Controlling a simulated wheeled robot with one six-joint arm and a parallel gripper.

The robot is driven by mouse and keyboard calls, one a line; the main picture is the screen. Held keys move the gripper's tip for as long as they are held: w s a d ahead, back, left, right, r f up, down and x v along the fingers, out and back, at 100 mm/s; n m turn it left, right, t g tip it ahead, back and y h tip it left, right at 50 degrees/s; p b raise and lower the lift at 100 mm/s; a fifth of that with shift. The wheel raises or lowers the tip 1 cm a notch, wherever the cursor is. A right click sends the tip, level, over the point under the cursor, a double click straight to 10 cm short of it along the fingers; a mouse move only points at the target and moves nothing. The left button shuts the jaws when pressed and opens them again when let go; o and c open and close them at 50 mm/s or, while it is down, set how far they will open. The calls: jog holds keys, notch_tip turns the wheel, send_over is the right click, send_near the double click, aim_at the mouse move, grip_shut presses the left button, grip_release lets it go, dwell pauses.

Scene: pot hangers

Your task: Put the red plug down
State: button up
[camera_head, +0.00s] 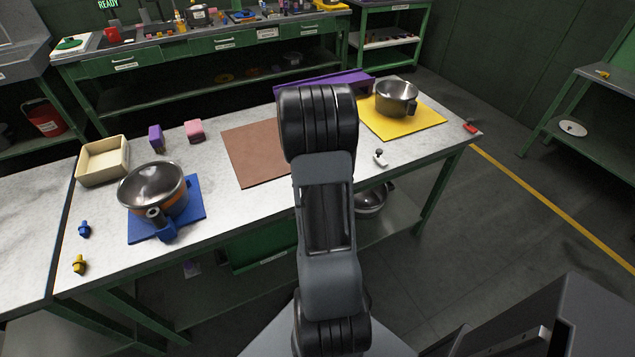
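A small red piece with a dark end (470,127), which looks like the red plug, lies at the far right corner of the light worktable (225,216). It is small in the picture, so its exact shape is unclear. My arm rises through the middle of the view and its upper end covers part of the table. My gripper is not visible, so I cannot see whether it holds anything. A blue plug (84,229) and a yellow plug (79,263) stand on the table's left part.
A pot (152,184) is on a blue mat (196,208); another pot (397,97) is on a yellow mat (420,116). A brown mat (256,153), beige bin (103,160), purple bar (350,80) and white hook-like piece (380,159) are also on the table. Bare table shows between mats.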

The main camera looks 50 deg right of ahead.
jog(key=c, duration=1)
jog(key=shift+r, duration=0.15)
